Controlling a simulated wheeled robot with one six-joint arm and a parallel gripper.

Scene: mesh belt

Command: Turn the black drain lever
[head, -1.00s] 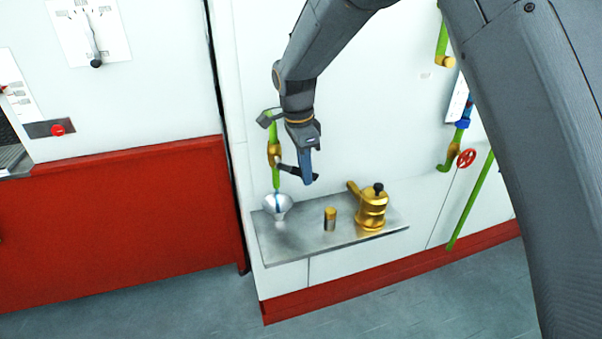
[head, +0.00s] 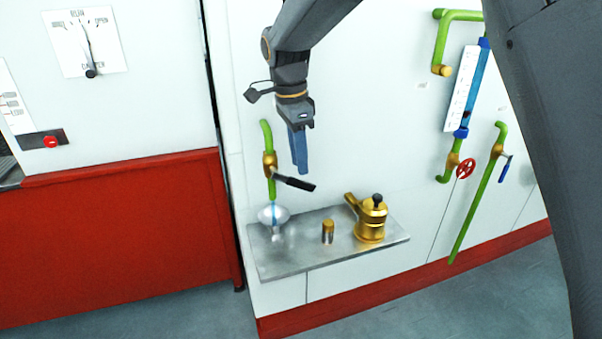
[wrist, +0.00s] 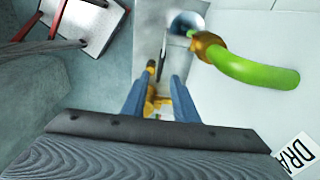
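The black drain lever (head: 296,183) sticks out to the right, tilted slightly down, from a brass valve (head: 270,163) on a short green pipe (head: 266,135) in the head view. A blue stream runs from the pipe into a funnel (head: 268,214). My gripper (head: 302,170) points down just above the lever's outer half, seemingly apart from it. The wrist view shows its two blue fingers (wrist: 160,84) spread, with nothing clearly held. There the brass valve (wrist: 203,42) lies beyond the fingers to the right.
A metal shelf (head: 300,263) below bears a brass pot (head: 371,220) and a small brass-topped cylinder (head: 328,232). To the right are a red handwheel (head: 465,169) and a blue-handled valve (head: 505,170) on green pipes. The wall beside the lever's right is clear.

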